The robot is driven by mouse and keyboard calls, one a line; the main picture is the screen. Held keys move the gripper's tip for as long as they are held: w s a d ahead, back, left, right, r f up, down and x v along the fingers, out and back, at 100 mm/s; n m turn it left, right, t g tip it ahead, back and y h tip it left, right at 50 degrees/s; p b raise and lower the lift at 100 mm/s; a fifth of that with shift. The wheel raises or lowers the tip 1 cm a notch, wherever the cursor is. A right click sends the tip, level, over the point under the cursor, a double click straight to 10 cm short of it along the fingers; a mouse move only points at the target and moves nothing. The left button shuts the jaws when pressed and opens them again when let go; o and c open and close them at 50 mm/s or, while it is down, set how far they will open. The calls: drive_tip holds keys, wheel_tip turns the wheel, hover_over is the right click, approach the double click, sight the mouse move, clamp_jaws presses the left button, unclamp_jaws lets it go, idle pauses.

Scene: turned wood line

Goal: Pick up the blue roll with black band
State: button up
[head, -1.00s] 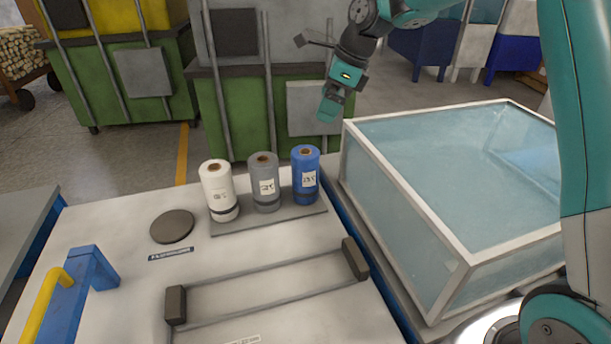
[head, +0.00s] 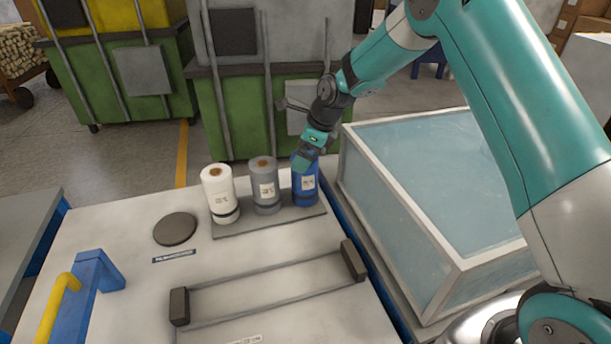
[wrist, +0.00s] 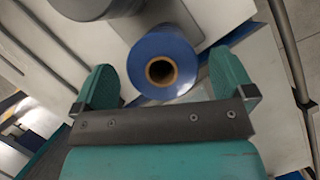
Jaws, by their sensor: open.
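The blue roll with black band (head: 306,188) stands upright at the right end of a row of rolls on a grey plate (head: 270,223). My gripper (head: 304,160) is at the roll's top and hides part of it in the head view. In the wrist view, the blue roll (wrist: 162,62) shows its round end with a brown core, between the two teal fingers of my gripper (wrist: 165,85). The fingers are open, one on each side, with a gap on both sides. The black band is hard to make out now.
A grey roll (head: 264,185) stands close to the left of the blue one, then a white roll (head: 220,193). A clear-walled tank (head: 400,215) stands close on the right. A dark disc (head: 175,229) lies at the left; a bar handle (head: 265,285) is in front.

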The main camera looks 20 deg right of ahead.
sight(305, 178)
drive_tip(key=shift+p+x, duration=0.5)
drive_tip(key=shift+x, duration=1.35)
drive_tip(key=shift+d, duration=0.15)
drive_tip(key=c, duration=1.3)
